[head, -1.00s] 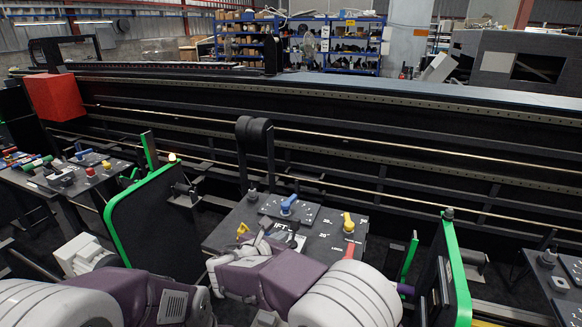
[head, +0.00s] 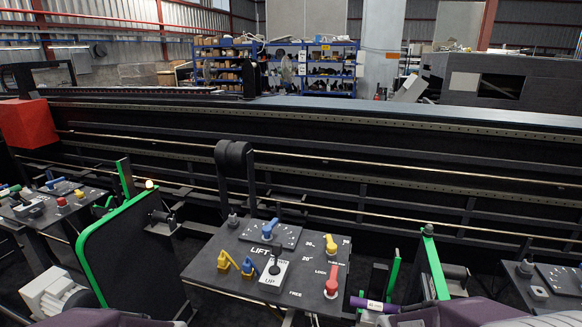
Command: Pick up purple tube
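The purple tube (head: 375,304) lies near the bottom of the head view, right of the middle. Purple parts of my arms show along the bottom edge, at the lower left and lower right. Neither gripper's fingertips can be seen, and nothing of mine visibly touches the tube.
The control panel (head: 268,257) with blue, yellow and red knobs stands in the middle. A green-edged black guard (head: 128,252) stands left of it, with a pale motor (head: 52,292) below. A long black machine frame (head: 330,180) runs across behind. Another panel (head: 545,283) is at the right.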

